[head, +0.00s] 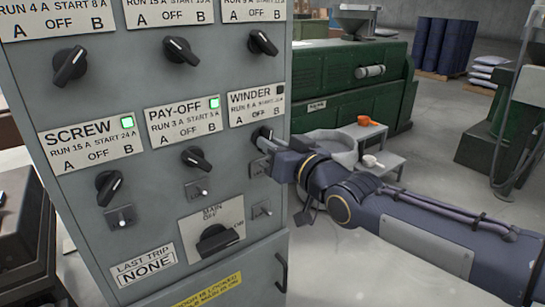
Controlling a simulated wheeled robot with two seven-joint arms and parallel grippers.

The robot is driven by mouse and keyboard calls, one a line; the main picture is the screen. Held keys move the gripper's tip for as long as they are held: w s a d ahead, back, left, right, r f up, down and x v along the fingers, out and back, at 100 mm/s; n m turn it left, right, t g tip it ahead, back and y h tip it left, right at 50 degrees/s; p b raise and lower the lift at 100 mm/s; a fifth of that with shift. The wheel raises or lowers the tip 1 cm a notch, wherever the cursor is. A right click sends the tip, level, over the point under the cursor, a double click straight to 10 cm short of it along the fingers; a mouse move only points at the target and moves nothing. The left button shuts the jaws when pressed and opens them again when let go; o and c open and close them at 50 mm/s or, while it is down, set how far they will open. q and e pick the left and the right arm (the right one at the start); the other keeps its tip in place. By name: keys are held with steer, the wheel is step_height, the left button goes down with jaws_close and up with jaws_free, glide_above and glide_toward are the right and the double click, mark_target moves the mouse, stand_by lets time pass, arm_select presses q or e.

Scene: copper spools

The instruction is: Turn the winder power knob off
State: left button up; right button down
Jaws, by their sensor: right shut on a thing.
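The winder knob (261,134) is a black rotary knob on the grey control cabinet, below the WINDER label plate (257,108) marked A, OFF, B. My right gripper (266,144) comes in from the right and is shut on the winder knob. Its fingers hide part of the knob, so its exact pointing direction cannot be told. The small lamp (281,89) on the winder plate is dark. The lamps on the SCREW (127,122) and PAY-OFF (214,103) plates are lit green. My left gripper is not in view.
The pay-off knob (196,158) and screw knob (109,186) sit left of the winder knob. Small toggle switches and the MAIN switch (217,239) are below. A cabinet handle (281,272) sticks out lower down. A green machine (350,80) stands behind.

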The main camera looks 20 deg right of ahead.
steer(key=shift+n+b, duration=0.7)
steer(key=shift+n, duration=0.4)
steer(key=c, duration=1.4)
jaws_free()
steer(key=shift+c, duration=0.2)
steer(key=shift+s, duration=0.1)
steer(key=v, duration=0.7)
steer(key=shift+s+d, duration=0.2)
steer(key=shift+s, duration=0.1)
